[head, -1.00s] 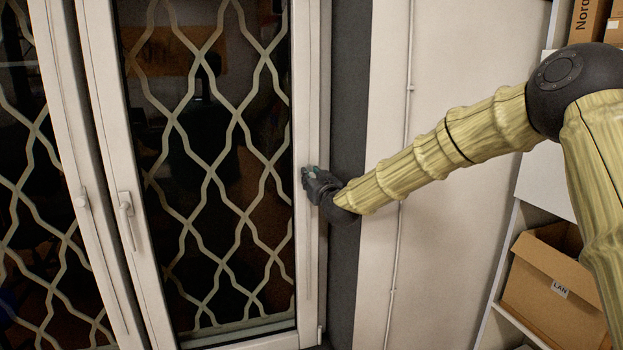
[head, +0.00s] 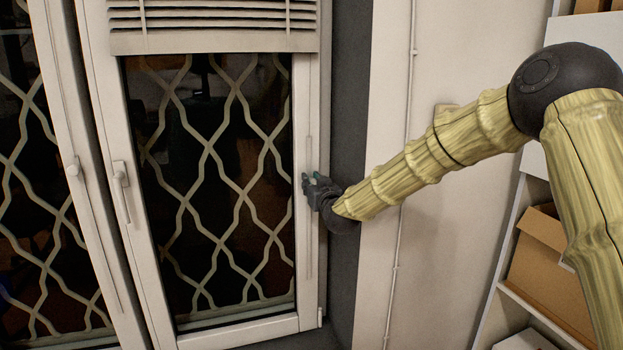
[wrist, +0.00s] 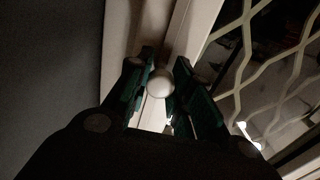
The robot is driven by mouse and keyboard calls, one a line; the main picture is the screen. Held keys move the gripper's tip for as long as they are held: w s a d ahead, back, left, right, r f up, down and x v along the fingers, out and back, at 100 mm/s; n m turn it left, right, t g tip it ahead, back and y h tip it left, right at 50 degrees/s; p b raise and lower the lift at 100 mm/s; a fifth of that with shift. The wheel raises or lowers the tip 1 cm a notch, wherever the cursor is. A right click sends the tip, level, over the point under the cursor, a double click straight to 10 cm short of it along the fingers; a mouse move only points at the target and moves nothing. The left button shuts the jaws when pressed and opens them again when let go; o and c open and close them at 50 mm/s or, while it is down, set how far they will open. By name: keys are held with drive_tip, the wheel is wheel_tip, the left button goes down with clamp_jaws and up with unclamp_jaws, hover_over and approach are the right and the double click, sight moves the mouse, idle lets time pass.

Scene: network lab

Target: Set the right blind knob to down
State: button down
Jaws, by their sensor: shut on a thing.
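The right blind knob (wrist: 160,84) is a small white ball on the right side of the window frame. In the wrist view it sits between the two dark green fingers of my gripper (wrist: 160,72), which is shut on it. In the head view my gripper (head: 310,182) is at a narrow vertical track (head: 308,235) on the right frame post and hides the knob. A slatted blind (head: 215,30) shows at the top of the right window pane, its lower bar just above the lattice.
Another round white knob (head: 74,170) is on the frame post at left. A window handle (head: 122,190) projects from the right window's left side. A shelf with a cardboard box (head: 550,270) stands at right. The dark window recess (head: 350,90) is close to my gripper.

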sight(309, 272)
wheel_tip(309, 272, down, 34)
drive_tip(key=b, duration=1.8)
drive_tip(key=shift+f+b, duration=0.1)
drive_tip(key=shift+b, duration=0.25)
drive_tip(key=shift+f, duration=0.1)
drive_tip(key=c, duration=1.2)
unclamp_jaws()
drive_tip(key=shift+c, duration=0.2)
drive_tip(key=v, duration=1.2)
